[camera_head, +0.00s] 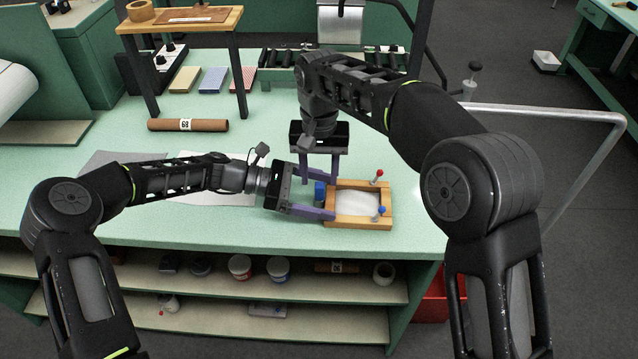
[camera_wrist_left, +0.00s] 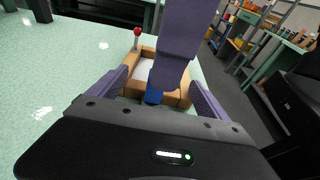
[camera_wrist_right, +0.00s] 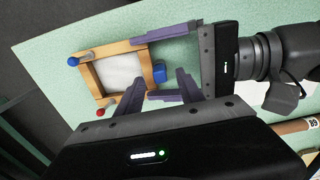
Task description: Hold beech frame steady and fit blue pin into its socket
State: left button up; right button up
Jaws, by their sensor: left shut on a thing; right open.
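The beech frame (camera_head: 345,221) lies flat near the table's front right, around a pale panel (camera_head: 360,203). A red-headed pin (camera_head: 379,174) stands at the far right corner. My right gripper (camera_head: 320,182) is open, pointing down over the blue block, away from the blue pin.
A cardboard tube (camera_head: 187,125) and a small wooden stand (camera_head: 181,25) are at the back left. White and grey sheets lie left of the frame. A metal rail (camera_head: 560,112) runs along the right. The table's front edge is close to the frame.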

pick_arm(q)
jog(key=shift+a+f+y, duration=0.15)
jog(key=shift+a+f, duration=0.05)
jog(key=shift+f, duration=0.35)
jog(key=shift+a+f+y, duration=0.15)
jog(key=shift+a+f, duration=0.05)
jog(key=shift+f, duration=0.35)
pick_arm(e)
jog(key=shift+s+r, duration=0.15)
jog(key=shift+r, duration=1.4)
pick_arm(q)
jog(key=o, duration=0.8)
jog(key=shift+c, duration=0.2)
jog(key=shift+w+a+r, duration=0.15)
jog(key=shift+a+r, duration=0.05)
jog(key=shift+a, duration=0.25)
pick_arm(e)
jog(key=shift+d+f, duration=0.1)
jog(key=shift+d, duration=0.1)
pick_arm(q)
jog(key=v, duration=0.5)
jog(key=r+v, duration=0.1)
jog(key=v, duration=0.5)
jog(key=shift+d+r, duration=0.25)
pick_arm(e)
jog(key=shift+w+a, duration=0.2)
jog(key=shift+w, duration=0.1)
